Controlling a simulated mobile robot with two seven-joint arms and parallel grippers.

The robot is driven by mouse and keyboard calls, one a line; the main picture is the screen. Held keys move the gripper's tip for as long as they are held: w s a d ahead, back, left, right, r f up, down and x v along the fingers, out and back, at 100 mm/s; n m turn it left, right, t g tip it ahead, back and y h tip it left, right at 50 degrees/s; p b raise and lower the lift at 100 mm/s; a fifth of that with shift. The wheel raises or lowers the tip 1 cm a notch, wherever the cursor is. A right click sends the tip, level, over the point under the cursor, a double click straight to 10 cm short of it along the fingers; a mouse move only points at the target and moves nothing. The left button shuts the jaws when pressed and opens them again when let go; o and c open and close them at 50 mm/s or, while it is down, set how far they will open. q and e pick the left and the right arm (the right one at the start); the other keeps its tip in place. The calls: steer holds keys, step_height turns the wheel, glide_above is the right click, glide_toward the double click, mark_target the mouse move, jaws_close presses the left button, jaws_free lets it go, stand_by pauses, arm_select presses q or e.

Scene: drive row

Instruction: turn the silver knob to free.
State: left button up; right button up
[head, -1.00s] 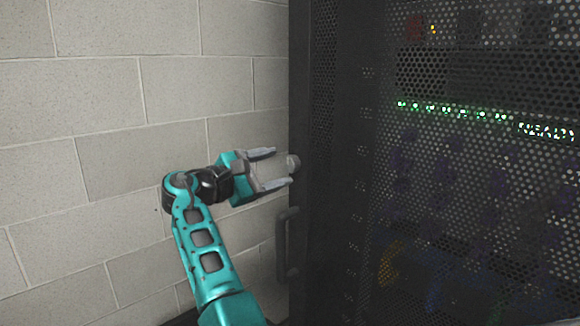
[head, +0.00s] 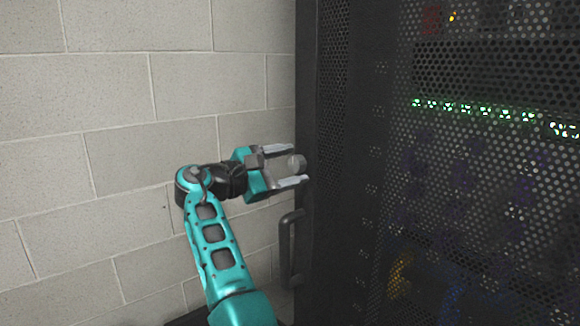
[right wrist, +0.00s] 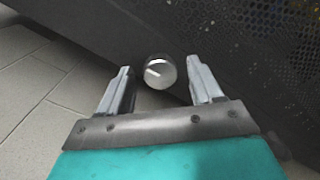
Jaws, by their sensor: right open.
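The silver knob (head: 297,164) is on the left edge of the dark rack door, a round cap with a light mark on its face. In the right wrist view the knob (right wrist: 160,71) sits between the two finger tips, with a gap to each finger. My right gripper (head: 294,165) is open, its fingers above and below the knob in the head view. It also shows in the right wrist view (right wrist: 160,80). My left gripper is not in view.
The perforated rack door (head: 345,230) fills the right side, with green lights (head: 470,108) behind it. A dark vertical handle (head: 286,248) stands below the knob. A pale block wall (head: 100,90) is at the left.

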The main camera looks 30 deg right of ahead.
steer(key=c, duration=1.1)
steer(key=shift+o, duration=0.2)
